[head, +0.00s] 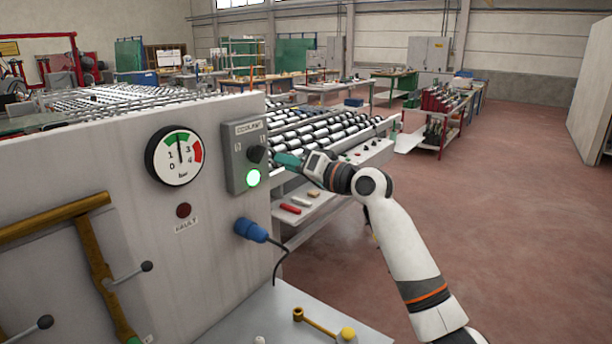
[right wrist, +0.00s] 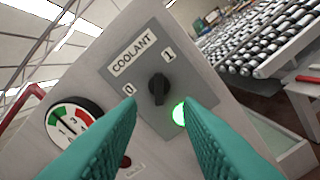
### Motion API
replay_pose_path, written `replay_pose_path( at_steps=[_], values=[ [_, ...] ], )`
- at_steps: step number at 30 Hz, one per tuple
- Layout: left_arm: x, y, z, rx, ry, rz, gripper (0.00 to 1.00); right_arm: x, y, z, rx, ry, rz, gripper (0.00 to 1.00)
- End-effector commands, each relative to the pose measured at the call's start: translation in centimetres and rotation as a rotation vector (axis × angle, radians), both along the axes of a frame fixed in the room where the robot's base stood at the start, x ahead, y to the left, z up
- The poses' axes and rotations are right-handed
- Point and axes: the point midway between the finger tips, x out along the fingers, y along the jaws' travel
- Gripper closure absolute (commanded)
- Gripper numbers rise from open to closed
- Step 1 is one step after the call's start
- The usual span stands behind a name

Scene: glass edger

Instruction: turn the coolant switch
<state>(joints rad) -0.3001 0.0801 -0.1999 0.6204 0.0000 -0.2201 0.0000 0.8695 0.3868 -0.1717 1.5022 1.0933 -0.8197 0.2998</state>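The coolant switch is a black rotary knob (head: 257,155) on a grey box (head: 236,172) labelled COOLANT. In the right wrist view the knob (right wrist: 158,89) sits between marks 0 and 1, its handle appearing to lean toward 1. A round lamp (head: 253,178) below it glows green; it also shows in the right wrist view (right wrist: 180,113). My right gripper (head: 281,159) is just in front of the knob. Its teal fingers (right wrist: 159,106) are open and empty, one on each side of the knob in the wrist view; contact is not visible. My left gripper is not in view.
A pressure gauge (head: 175,155) and a dark red fault lamp (head: 183,210) are left of the box. A blue plug (head: 250,230) with a cable sticks out below. A roller conveyor (head: 325,130) lies behind. The floor at right is clear.

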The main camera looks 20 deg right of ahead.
Motion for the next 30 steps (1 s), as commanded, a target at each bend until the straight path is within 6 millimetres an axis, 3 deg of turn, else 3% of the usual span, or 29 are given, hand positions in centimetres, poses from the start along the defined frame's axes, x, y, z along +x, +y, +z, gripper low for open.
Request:
replay_pose_path(
  at_steps=[3, 9, 25, 28, 30],
  values=[
    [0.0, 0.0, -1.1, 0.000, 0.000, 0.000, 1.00, -2.0, -1.3, -0.4, -0.004, -0.001, -0.002, 0.67],
    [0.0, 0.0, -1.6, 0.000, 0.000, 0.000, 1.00, -3.8, -2.5, -0.2, -0.001, 0.001, 0.000, 0.67],
    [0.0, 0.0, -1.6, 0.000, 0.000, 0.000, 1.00, -4.1, -2.7, -0.1, 0.000, 0.002, 0.001, 0.67],
    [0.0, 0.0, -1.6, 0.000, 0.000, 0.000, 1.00, -4.3, -2.3, -1.5, -0.022, 0.018, 0.001, 0.67],
    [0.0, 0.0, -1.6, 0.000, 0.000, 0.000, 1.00, -4.7, -1.6, -3.8, -0.060, 0.043, 0.003, 0.67]
  ],
)
